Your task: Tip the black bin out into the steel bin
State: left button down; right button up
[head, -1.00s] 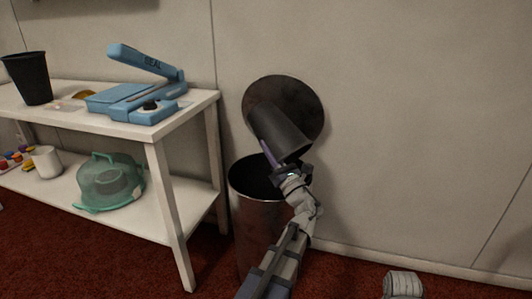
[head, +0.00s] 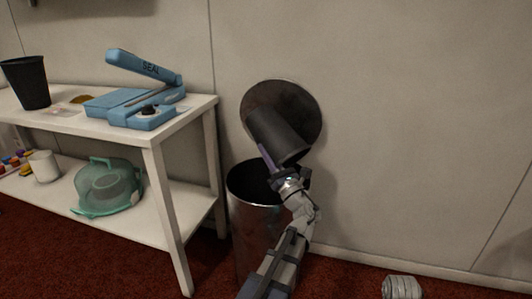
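A black bin (head: 276,136) hangs tilted above the steel bin, its lower end toward the lower right. A round dark lid (head: 301,97) stands raised behind the black bin, against the wall.
A white table (head: 180,130) with a lower shelf stands left, close to the steel bin. It bears another black bin (head: 26,84), a blue sealer (head: 140,105), a green domed cake carrier (head: 108,189) and a white cup (head: 44,166). The wall is close behind.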

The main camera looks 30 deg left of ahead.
aim_at(266, 134)
pick_arm(q)
notch_tip(266, 134, up, 2)
jog(key=shift+r+p, duration=0.1)
jog(key=shift+p, duration=0.65)
notch_tip(266, 134, down, 3)
jog(key=b, duration=0.2)
jog(key=shift+r+b, duration=0.1)
jog(key=shift+b, duration=0.25)
jog(key=shift+r, duration=0.2)
notch_tip(266, 134, up, 6)
jog(key=p, duration=0.6)
jog(key=shift+r, duration=0.1)
